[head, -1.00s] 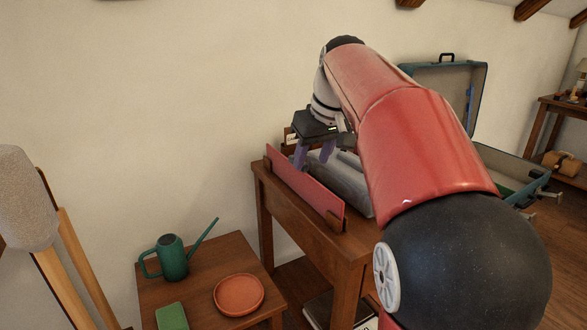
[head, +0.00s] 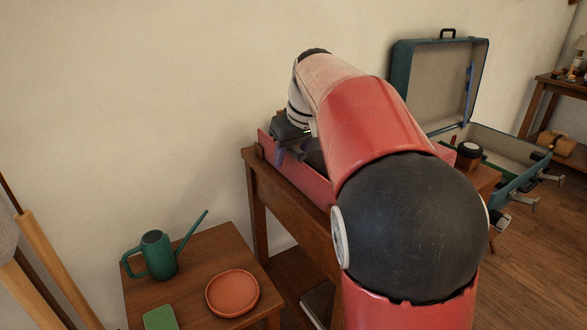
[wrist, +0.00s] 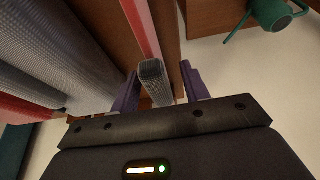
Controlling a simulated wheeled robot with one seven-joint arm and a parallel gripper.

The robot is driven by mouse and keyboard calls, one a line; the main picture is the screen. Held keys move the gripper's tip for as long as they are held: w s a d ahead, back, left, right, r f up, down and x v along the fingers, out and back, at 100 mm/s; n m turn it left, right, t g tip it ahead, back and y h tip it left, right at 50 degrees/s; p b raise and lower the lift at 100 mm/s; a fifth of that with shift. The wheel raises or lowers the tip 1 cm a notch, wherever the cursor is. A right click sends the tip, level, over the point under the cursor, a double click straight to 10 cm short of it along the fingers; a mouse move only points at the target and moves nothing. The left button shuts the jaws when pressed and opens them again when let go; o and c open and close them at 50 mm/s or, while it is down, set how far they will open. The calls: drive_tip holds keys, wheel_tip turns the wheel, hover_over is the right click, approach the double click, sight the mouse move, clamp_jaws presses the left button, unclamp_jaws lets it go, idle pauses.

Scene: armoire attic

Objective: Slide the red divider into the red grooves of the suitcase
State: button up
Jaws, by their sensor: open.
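The red divider (head: 300,178) stands on edge on a wooden table (head: 254,185), left of my arm. It also shows in the wrist view as a red strip (wrist: 140,25). My gripper (head: 284,152) is over its far end, pointing down. In the wrist view, the open purple fingers (wrist: 158,70) stand on either side of a grey ribbed piece (wrist: 151,78) in line with the divider, with a gap to the right finger. The teal suitcase (head: 400,85) is open at the back right. My arm hides part of it, and I cannot make out its red grooves.
A low table at lower left holds a green watering can (head: 158,255), an orange plate (head: 232,293) and a green block (head: 160,318). A dark round jar (head: 468,153) is right of my arm. The wall is close behind the divider's table.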

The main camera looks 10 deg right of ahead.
drive_tip(key=shift+c, duration=0.3)
clamp_jaws()
